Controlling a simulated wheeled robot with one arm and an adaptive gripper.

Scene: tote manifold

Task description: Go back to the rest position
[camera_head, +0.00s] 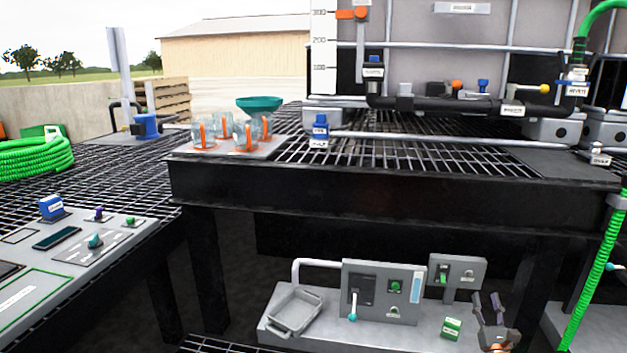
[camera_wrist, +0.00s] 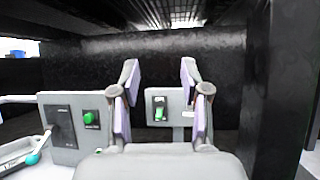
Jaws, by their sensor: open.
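My gripper (camera_head: 490,308) is at the lower right of the head view, in front of the grey control unit under the black grating table. Its fingers stand apart with nothing between them. In the wrist view my gripper (camera_wrist: 160,85) points at a small grey switch box (camera_wrist: 183,121) with a green rocker switch (camera_wrist: 160,112). That switch box also shows in the head view (camera_head: 470,260), just left of and behind my fingers. I cannot tell whether a fingertip touches it.
A larger grey panel (camera_head: 370,275) with a teal-tipped lever (camera_head: 352,306) stands left of the switch box. A small green box (camera_head: 451,327) lies near my gripper. The black table edge (camera_head: 400,195) is overhead. A dark post (camera_wrist: 258,90) stands close on the right.

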